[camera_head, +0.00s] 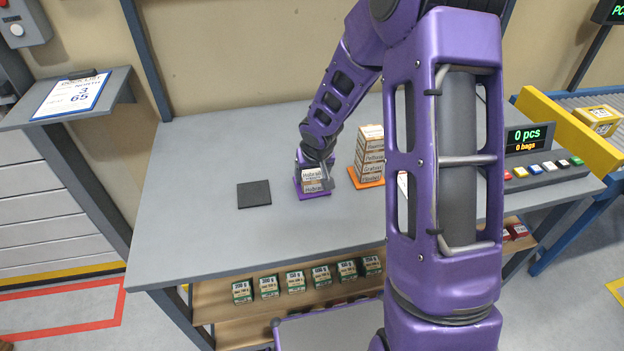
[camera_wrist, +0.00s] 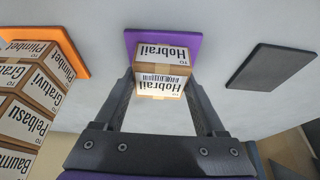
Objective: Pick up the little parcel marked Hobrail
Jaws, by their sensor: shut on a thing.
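The little parcel marked Hobrail (camera_head: 312,174) is a small brown box with white labels, at the purple mat on the bench. In the wrist view two faces of the Hobrail parcel (camera_wrist: 162,52) show the name, one with a barcode. My gripper (camera_wrist: 160,78) has one finger on each side of it and is shut on it. In the head view my gripper (camera_head: 322,178) comes down over the parcel and partly hides it. The purple mat (camera_wrist: 133,38) shows around the parcel's far end. I cannot tell whether the parcel touches the mat.
A tall stack of labelled parcels (camera_head: 370,157) stands on an orange mat (camera_head: 362,184) close on the right. An empty dark mat (camera_head: 254,194) lies on the left. The bench (camera_head: 200,150) is otherwise clear there. A button panel (camera_head: 543,168) stands at the right end.

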